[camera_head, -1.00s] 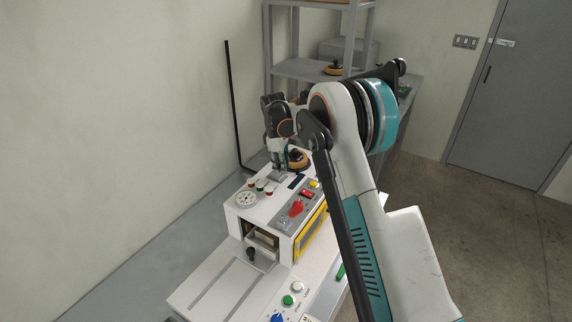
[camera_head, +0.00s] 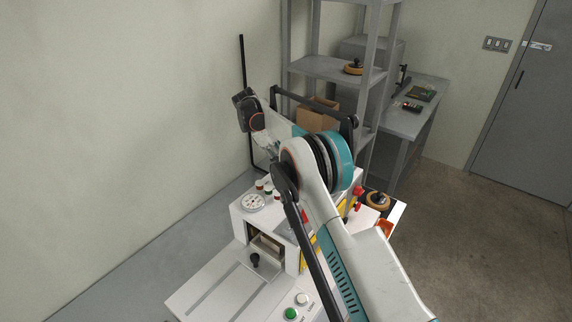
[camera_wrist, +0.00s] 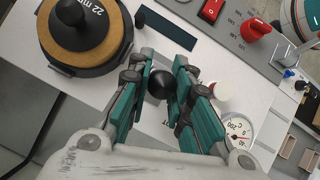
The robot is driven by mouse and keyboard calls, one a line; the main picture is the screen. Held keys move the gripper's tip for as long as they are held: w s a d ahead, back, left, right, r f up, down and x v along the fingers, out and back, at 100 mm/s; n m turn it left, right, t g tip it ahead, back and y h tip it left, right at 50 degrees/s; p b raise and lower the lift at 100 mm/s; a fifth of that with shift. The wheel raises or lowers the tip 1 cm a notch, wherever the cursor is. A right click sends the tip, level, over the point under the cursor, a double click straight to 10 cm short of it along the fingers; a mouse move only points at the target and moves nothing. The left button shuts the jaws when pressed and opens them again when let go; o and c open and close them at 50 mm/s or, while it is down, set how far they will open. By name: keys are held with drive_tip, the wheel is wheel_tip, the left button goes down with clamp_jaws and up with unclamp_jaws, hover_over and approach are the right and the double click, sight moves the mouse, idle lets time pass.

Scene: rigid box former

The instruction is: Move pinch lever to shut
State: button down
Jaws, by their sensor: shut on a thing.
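In the wrist view my gripper (camera_wrist: 165,70) has its green-padded fingers closed on both sides of a black ball knob (camera_wrist: 161,85). The knob appears to be the handle of the pinch lever; its shaft is hidden beneath it. Lettering below it is mostly covered by a finger. In the head view the white machine (camera_head: 180,300) stands below my arm, and my arm hides much of its top. The fingers and the held knob cannot be made out clearly there.
A black disc with a tan rim (camera_wrist: 88,30), marked 22 mm, lies close left of the fingers. A red switch (camera_wrist: 211,10), a red knob (camera_wrist: 256,29) and a dial gauge (camera_wrist: 237,128) are to the right. A grey shelf (camera_head: 325,68) stands behind the machine.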

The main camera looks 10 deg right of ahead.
drive_tip(key=shift+a, duration=0.1)
idle(0.3)
drive_tip(key=c, duration=1.4)
unclamp_jaws()
drive_tip(key=shift+w, duration=0.1)
drive_tip(key=shift+c, duration=0.2)
wheel_tip(320, 180, up, 10)
